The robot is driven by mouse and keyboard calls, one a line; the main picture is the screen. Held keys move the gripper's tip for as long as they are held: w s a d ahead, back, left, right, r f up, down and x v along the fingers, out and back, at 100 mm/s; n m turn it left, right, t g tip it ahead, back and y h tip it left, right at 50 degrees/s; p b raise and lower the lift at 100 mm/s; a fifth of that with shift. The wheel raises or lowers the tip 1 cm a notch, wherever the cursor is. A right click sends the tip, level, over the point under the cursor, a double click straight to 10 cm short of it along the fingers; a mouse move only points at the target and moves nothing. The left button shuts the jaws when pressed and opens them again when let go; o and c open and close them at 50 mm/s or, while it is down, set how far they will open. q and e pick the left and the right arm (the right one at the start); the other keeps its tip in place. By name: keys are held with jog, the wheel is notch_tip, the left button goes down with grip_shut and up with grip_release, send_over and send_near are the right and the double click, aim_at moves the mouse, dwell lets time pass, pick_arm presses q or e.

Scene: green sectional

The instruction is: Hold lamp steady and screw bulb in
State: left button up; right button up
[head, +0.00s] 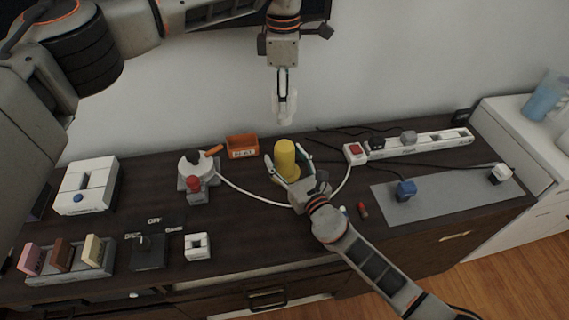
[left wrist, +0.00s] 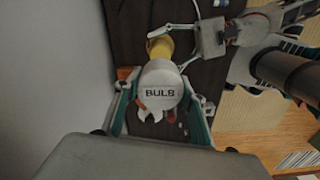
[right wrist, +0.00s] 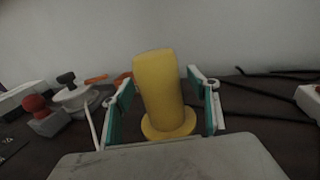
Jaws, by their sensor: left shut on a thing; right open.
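The lamp is a yellow upright cylinder on a round yellow base (head: 285,158), standing on the dark table. In the right wrist view the yellow lamp (right wrist: 160,92) stands between the fingers. My right gripper (head: 289,172) is open, with one finger on each side of the lamp and visible gaps. My left gripper (head: 284,98) is shut on the white bulb (head: 285,108) and holds it in the air above the lamp. In the left wrist view the bulb (left wrist: 160,85) bears the word BULB and partly hides the lamp (left wrist: 160,47).
An orange bin (head: 242,146) and a white device with an orange handle (head: 197,165) stand left of the lamp. A white power strip (head: 420,144) and a grey mat (head: 440,198) with plugs lie to the right. A white cable runs beside the lamp.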

aim_at(284, 124)
jog(key=shift+w+a, duration=0.15)
jog(key=shift+w, duration=0.05)
grip_shut()
pick_arm(q)
jog(key=shift+f, duration=2.5)
jog(key=shift+f, duration=0.1)
jog(key=shift+f, duration=0.8)
jog(key=shift+f, duration=0.55)
